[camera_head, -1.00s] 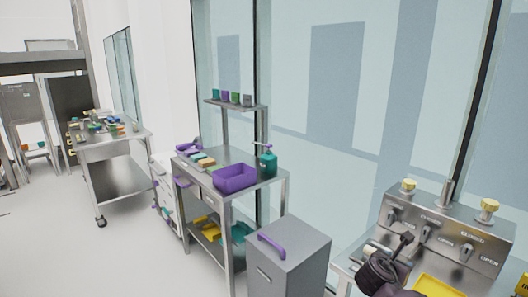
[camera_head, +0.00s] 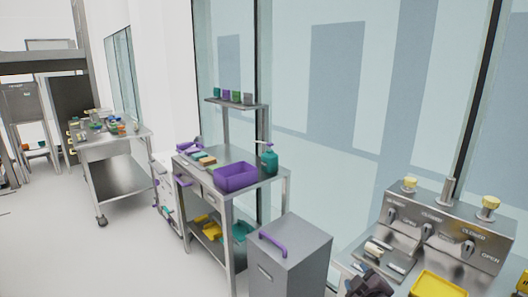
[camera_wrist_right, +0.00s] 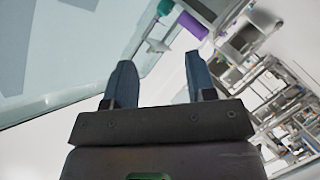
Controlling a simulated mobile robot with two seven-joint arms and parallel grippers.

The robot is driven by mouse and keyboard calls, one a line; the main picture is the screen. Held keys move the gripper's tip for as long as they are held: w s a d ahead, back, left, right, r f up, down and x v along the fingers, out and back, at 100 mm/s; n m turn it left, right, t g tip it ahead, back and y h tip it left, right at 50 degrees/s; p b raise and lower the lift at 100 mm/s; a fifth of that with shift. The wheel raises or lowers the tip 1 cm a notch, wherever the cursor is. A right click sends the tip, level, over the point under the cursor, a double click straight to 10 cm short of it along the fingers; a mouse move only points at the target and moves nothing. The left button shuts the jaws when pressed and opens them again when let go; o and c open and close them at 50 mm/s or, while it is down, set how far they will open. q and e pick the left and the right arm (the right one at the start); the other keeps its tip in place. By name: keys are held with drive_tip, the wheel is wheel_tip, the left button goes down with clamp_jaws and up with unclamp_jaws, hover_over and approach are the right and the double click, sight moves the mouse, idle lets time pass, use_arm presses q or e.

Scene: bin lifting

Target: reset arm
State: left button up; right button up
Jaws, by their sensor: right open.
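My right gripper (camera_head: 386,254) is at the lower right of the head view, in front of the steel control panel (camera_head: 440,232). Its wrist runs down to the bottom edge. In the right wrist view the two blue-grey fingers of this gripper (camera_wrist_right: 160,70) stand apart, with nothing between them. My left gripper is not in view. A grey bin (camera_head: 290,262) with a purple handle (camera_head: 272,243) stands on the floor left of my right gripper, apart from it.
A steel cart (camera_head: 228,205) holds a purple tray (camera_head: 236,178) and a teal pump bottle (camera_head: 269,160). A yellow tray (camera_head: 438,287) lies beside my right gripper. A second cart (camera_head: 112,148) stands farther back. Floor at left is clear. Glass panes line the right.

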drive_tip(key=s+d+f+m+g, duration=0.1)
drive_tip(key=s+f+m, duration=0.2)
drive_tip(key=s, duration=0.6)
drive_tip(key=s+d+f+m+g+b, duration=0.1)
drive_tip(key=s+f+m, duration=0.2)
drive_tip(key=s+f, duration=0.5)
drive_tip(key=s+d+f+m+g+b, duration=0.1)
drive_tip(key=s+f, duration=0.5)
drive_tip(key=s, duration=0.6)
drive_tip(key=shift+d+m, duration=0.15)
drive_tip(key=shift+m, duration=0.75)
drive_tip(key=shift+w, duration=0.1)
drive_tip(key=shift+c, duration=0.8)
drive_tip(key=shift+d, duration=0.1)
